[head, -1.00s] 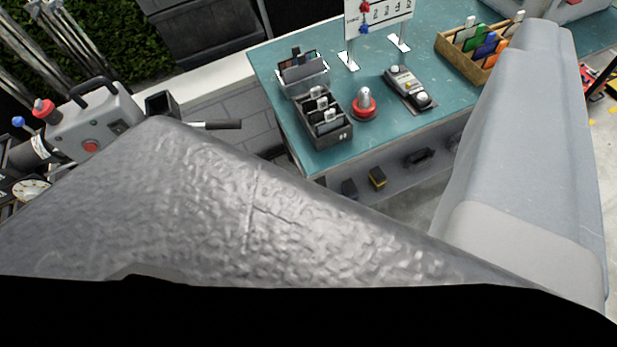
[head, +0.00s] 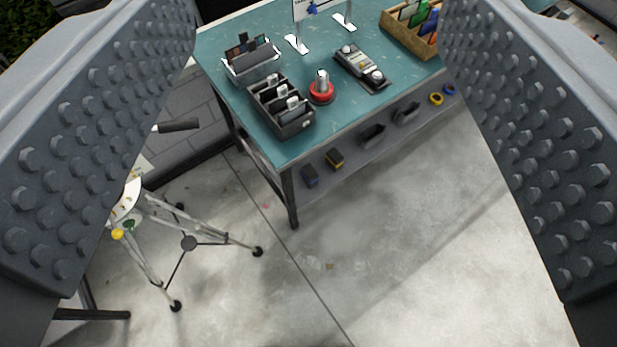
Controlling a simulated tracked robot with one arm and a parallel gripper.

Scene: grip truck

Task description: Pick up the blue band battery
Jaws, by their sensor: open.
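My gripper (head: 320,40) is open and empty. Its two studded grey jaws fill the left and right sides of the head view, with a wide gap between them. A small dark block with a blue band (head: 310,176), which looks like the blue band battery, sits on the lower shelf under the teal workbench (head: 345,130), near its front left leg. A similar block with a yellow band (head: 335,159) sits just right of it. Both blocks lie beyond the jaws and touch neither.
Dark bins (head: 372,135) and yellow and blue rings (head: 436,99) line the shelf. Black organisers (head: 281,107), a red-based knob (head: 321,88) and a meter (head: 361,68) stand on the bench. A tripod (head: 190,243) stands left; concrete floor in front is clear.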

